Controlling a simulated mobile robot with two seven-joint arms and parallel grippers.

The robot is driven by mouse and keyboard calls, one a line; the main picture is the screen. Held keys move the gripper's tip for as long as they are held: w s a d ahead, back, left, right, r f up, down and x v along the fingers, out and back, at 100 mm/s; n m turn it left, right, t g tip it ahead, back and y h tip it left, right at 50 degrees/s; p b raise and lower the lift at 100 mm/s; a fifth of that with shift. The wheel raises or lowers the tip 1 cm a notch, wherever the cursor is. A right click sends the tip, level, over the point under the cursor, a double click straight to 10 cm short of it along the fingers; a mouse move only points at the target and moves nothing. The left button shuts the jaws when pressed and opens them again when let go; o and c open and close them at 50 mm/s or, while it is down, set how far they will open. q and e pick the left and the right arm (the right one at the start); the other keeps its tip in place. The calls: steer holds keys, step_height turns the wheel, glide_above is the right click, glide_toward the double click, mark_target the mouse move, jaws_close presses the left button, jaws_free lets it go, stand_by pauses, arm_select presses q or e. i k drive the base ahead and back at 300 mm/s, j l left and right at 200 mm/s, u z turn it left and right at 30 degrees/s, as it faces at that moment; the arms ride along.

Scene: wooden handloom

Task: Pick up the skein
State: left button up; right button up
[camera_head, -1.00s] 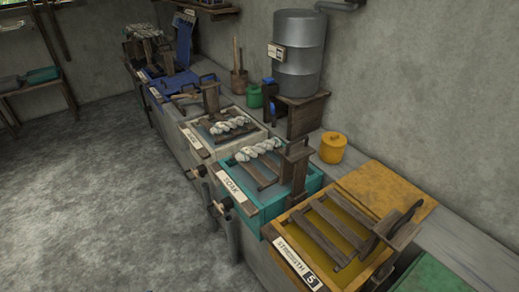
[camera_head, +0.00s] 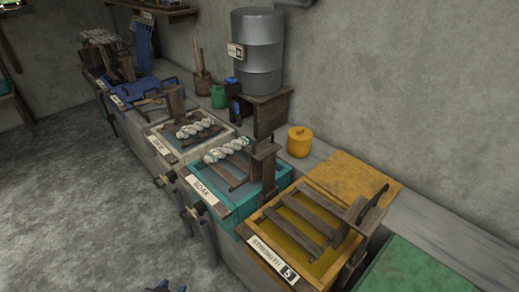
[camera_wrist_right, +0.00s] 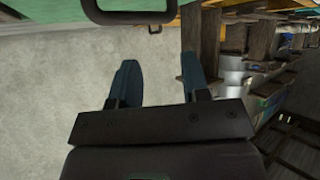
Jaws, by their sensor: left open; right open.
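A pale twisted skein (camera_head: 226,150) lies across the wooden slats of the teal tub (camera_head: 246,208) labelled SOAK. A second pale skein (camera_head: 195,128) lies on the slats of the whitish tub behind it. More pale skeins (camera_head: 98,36) sit on a rack at the far end. Only dark tips of my left gripper (camera_head: 166,287) show at the bottom edge of the head view, over the floor and well away from the skeins. In the right wrist view my right gripper (camera_wrist_right: 160,82) is open and empty, its two blue fingers apart, with no skein clearly between them.
A yellow tub (camera_head: 327,268) labelled STRENGTH with bare slats stands nearest, beside a green surface (camera_head: 408,270). A metal drum (camera_head: 257,50), a yellow pot (camera_head: 299,142) and a green pot (camera_head: 219,97) stand along the wall. The floor (camera_head: 75,200) at left is clear.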

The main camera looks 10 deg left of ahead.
mark_target(212, 157)
steer(key=j+z, duration=0.3)
steer(key=z, duration=0.15)
steer(key=i+j+z, duration=0.1)
steer(key=j+z, duration=0.55)
steer(key=j, duration=0.2)
steer(key=k+j+z, duration=0.15)
steer(key=j, duration=0.2)
steer(key=j+z, duration=0.2)
steer(key=j, duration=0.2)
steer(key=k+j+z, duration=0.2)
steer(key=j, duration=0.15)
steer(key=k+j, duration=0.15)
steer(key=j, duration=0.25)
steer(key=k+j, duration=0.15)
steer(key=j, duration=0.25)
steer(key=k+j+z, duration=0.1)
steer(key=j, duration=0.3)
steer(key=k+j, duration=0.2)
steer(key=j, duration=0.2)
steer(key=k+j, duration=0.1)
steer(key=j, duration=0.8)
steer(key=i+j, duration=0.2)
steer(key=i+z, duration=0.05)
